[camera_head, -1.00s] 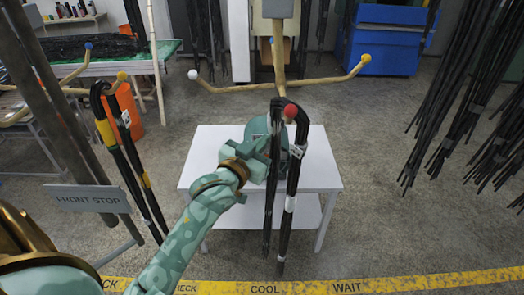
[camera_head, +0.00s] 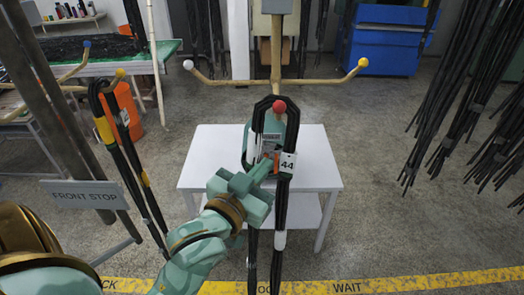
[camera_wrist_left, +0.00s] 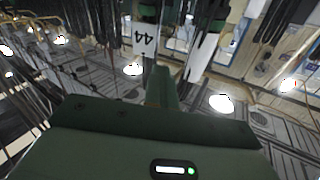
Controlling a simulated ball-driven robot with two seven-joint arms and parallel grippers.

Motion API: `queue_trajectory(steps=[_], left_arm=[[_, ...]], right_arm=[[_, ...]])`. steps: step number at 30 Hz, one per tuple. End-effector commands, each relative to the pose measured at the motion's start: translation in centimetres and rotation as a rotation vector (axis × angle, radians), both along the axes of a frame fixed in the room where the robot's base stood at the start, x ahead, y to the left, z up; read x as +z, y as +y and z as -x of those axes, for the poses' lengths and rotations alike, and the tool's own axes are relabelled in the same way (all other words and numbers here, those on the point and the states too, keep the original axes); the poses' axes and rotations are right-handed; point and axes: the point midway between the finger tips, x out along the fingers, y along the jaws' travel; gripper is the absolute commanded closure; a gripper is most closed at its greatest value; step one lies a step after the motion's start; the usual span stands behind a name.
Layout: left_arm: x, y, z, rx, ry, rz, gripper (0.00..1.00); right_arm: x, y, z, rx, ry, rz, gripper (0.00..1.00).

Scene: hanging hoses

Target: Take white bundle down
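The white bundle (camera_head: 280,220) is a loop of black hoses with white bands and a tag (camera_head: 287,163) reading 44. It hangs over the red-tipped middle peg (camera_head: 279,106) of a wooden stand, its two legs hanging apart. My left gripper (camera_head: 262,170) is low in front of the loop, between or close against the legs; contact is unclear. The left wrist view shows the 44 tag (camera_wrist_left: 145,39) and white-banded hose (camera_wrist_left: 202,50) just beyond the gripper (camera_wrist_left: 162,85). Whether the fingers are open is unclear. My right gripper is out of view.
A white table (camera_head: 315,170) stands behind the bundle, with a teal object partly hidden on it. A yellow-banded bundle (camera_head: 125,150) hangs at left near the FRONT STOP sign (camera_head: 85,196). More black hoses (camera_head: 455,90) hang at right. Open floor lies between.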

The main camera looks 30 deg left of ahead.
Motion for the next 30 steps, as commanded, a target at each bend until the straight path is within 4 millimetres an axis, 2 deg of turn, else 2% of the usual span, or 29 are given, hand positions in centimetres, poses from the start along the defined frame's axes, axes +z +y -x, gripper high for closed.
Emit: queue_trajectory(steps=[1, 4, 12, 24, 26, 30], left_arm=[[0.5, -0.3, 0.6, 0.0, 0.006, 0.003, 1.0], [0.5, -1.0, 1.7, 0.0, 0.005, 0.001, 1.0], [0.0, -2.4, 4.0, 0.0, 0.009, 0.001, 1.0], [0.1, -2.7, 4.4, 0.0, 0.002, -0.001, 1.0], [0.1, -2.7, 4.4, 0.0, 0.002, -0.001, 0.85], [0.1, -2.7, 4.4, 0.0, 0.001, 0.0, 0.46]], right_arm=[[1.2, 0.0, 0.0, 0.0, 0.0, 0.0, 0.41], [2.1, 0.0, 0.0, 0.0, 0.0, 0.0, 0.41], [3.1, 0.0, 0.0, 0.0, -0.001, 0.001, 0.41], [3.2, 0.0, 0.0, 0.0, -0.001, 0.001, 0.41], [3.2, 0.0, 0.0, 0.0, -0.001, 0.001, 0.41], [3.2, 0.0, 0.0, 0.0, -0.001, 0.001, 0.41]])
